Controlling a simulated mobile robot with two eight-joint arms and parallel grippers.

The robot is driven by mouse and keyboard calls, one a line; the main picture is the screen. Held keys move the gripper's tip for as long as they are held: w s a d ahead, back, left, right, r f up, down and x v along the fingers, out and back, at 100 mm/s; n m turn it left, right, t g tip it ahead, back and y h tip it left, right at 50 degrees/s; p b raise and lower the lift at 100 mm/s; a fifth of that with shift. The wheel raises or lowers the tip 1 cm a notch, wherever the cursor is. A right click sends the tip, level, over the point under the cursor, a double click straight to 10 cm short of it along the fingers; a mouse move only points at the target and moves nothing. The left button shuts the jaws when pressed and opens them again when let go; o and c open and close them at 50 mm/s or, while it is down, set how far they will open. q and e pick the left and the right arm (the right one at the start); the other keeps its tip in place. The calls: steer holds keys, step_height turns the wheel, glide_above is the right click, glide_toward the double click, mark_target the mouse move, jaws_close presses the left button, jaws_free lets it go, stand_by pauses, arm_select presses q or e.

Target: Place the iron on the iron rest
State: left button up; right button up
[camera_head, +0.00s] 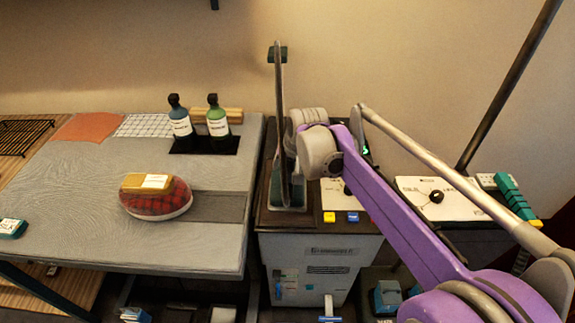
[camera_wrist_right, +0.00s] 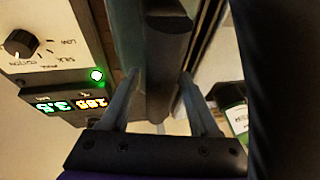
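The iron stands steeply upright on the rest in the head view, as a thin grey shape (camera_head: 280,115) with a green tip at the top. The dark green base of the iron rest (camera_head: 289,205) is under it on a cabinet. My right gripper (camera_wrist_right: 160,85) has its fingers on either side of the iron's dark handle (camera_wrist_right: 166,50) in the right wrist view. The fingers lie close to the handle, but I cannot tell whether they press on it. In the head view my wrist hides much of this spot. My left gripper is not in view.
The grey ironing table (camera_head: 75,210) at the left holds a red plaid cushion (camera_head: 155,203) with a yellow block, and two bottles (camera_head: 217,117). A control panel (camera_wrist_right: 55,60) with a knob and lit display is close beside my right gripper. A dark pole (camera_head: 510,80) stands right.

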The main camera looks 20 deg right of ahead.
steer(key=shift+r, duration=0.1)
steer(key=p+v, duration=0.1)
steer(key=v, duration=1.1)
steer(key=s+a+f+n, duration=0.2)
steer(key=s+a+f, duration=0.1)
steer(key=s+f, duration=0.7)
steer(key=s+a+f+n, duration=0.3)
steer(key=s+f, duration=0.7)
steer(key=s, duration=0.2)
steer(key=shift+s+a+f+n, duration=0.25)
steer(key=shift+f+n, duration=0.05)
steer(key=shift+f, duration=0.05)
